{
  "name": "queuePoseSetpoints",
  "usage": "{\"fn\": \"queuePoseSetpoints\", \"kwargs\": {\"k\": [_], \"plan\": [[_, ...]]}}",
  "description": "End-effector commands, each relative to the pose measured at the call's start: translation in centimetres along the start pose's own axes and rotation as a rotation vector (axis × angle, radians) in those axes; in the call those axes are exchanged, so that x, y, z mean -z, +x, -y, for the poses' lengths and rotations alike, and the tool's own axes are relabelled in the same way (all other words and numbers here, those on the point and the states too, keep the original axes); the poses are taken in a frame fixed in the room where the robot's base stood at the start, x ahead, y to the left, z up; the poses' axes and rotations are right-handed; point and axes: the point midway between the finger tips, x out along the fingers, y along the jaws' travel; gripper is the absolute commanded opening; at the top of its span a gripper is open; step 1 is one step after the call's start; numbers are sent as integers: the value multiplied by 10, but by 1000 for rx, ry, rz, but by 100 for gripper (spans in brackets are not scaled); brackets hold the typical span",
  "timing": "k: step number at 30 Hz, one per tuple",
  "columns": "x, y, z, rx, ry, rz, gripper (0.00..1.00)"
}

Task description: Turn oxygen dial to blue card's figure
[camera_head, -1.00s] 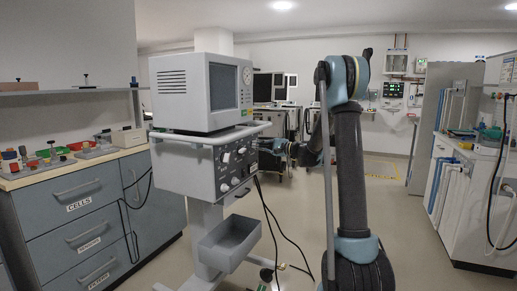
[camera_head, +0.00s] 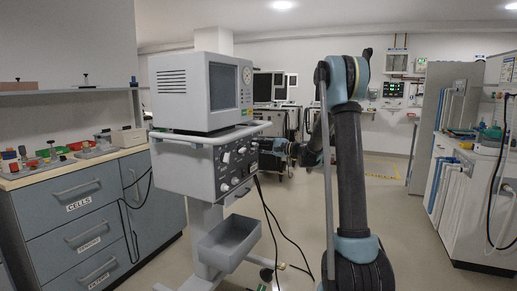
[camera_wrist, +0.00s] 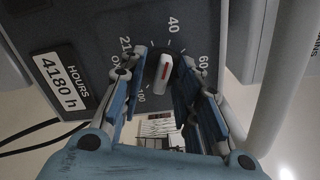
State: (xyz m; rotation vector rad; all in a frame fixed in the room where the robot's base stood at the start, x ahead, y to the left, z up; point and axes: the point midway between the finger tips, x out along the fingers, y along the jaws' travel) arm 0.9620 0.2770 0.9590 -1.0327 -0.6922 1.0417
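The oxygen dial (camera_wrist: 161,75) is a pale knob with a red line on a dark grey panel in the wrist view. Figures 21, 40, 60 and 100 stand around it, and the word beside it is partly covered. The red line runs nearly upright in the picture; which figure it marks is unclear. My gripper (camera_wrist: 163,60) has its blue-grey fingers on either side of the dial, with gaps visible. In the head view my gripper reaches the right side of the ventilator's knob panel (camera_head: 226,170). I cannot make out a blue card.
An hours plate (camera_wrist: 60,82) reading 4180 h is beside the dial. The ventilator's monitor (camera_head: 190,93) sits above the panel and a grey bin (camera_head: 228,244) below. Dark cables hang right of the stand. A drawer cabinet (camera_head: 75,218) stands left; open floor lies right.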

Motion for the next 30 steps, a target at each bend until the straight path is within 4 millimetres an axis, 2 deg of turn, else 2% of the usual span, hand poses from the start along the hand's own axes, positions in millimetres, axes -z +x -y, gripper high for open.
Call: {"fn": "queuePoseSetpoints", "kwargs": {"k": [7,11,14,24,30], "plan": [[-1,0,1,2,1,2,31],[-1,-8,1,2,1,1,31],[0,-21,1,3,1,-1,31],[1,-85,0,2,1,-2,31],[2,-110,0,1,1,0,31]]}}
